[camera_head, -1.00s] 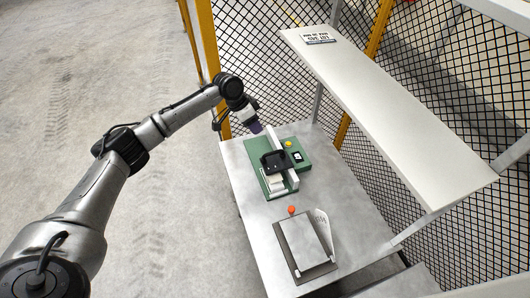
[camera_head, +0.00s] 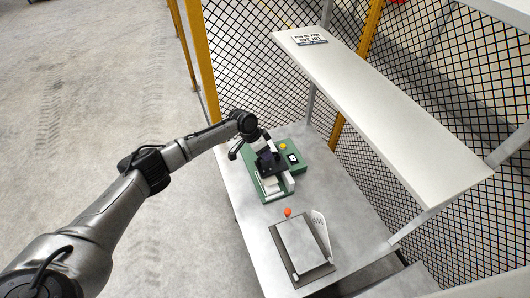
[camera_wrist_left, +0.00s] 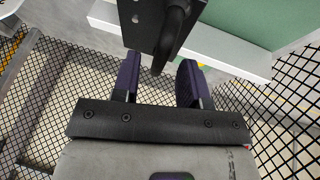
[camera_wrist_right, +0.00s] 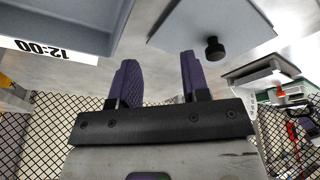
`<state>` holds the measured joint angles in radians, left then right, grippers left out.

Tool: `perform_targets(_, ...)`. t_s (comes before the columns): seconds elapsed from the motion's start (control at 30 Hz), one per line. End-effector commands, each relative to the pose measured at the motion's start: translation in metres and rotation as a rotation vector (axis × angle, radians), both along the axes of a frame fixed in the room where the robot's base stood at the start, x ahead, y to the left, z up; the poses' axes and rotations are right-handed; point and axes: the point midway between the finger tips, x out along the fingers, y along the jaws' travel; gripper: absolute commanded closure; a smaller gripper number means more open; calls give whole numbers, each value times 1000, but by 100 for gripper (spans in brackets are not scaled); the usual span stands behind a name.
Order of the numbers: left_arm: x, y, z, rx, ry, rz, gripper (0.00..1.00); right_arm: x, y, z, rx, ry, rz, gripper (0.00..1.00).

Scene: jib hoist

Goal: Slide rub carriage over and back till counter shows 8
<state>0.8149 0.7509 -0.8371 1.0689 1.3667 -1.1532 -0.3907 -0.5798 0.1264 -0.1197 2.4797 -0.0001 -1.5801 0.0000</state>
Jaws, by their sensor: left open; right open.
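The green rub machine (camera_head: 291,167) stands on the table with a white rail and a black carriage (camera_head: 267,166). A small counter window (camera_head: 293,158) sits beside a yellow button (camera_head: 283,147); its digits are too small to read. My left gripper (camera_head: 266,152) is over the carriage, hiding part of it. In the left wrist view the left gripper (camera_wrist_left: 158,80) is open, with the carriage's dark handle (camera_wrist_left: 172,35) just beyond the fingertips, not visibly gripped. My right gripper (camera_wrist_right: 158,75) is open and empty in the right wrist view; it does not show in the head view.
A grey plate (camera_head: 300,246) with an orange knob (camera_head: 287,212) lies nearer on the table (camera_head: 250,222), a white tag beside it. A shelf (camera_head: 385,120) overhangs the right side. Mesh fence stands behind.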

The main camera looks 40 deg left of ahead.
Motion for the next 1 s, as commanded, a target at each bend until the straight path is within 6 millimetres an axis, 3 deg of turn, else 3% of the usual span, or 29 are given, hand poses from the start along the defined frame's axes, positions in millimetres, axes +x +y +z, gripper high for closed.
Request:
perform_targets(0.4, 1, -2, -4, 0, -1, 0, 61, 0, 3, 0, 9, 0, -6, 57)
perform_targets(0.8, 1, -2, -4, 0, 0, 0, 99, 0, 3, 0, 10, 1, -6, 57)
perform_targets(1.0, 1, -2, -4, 0, 0, 0, 100, 0, 2, 0, 5, 1, -3, 57)
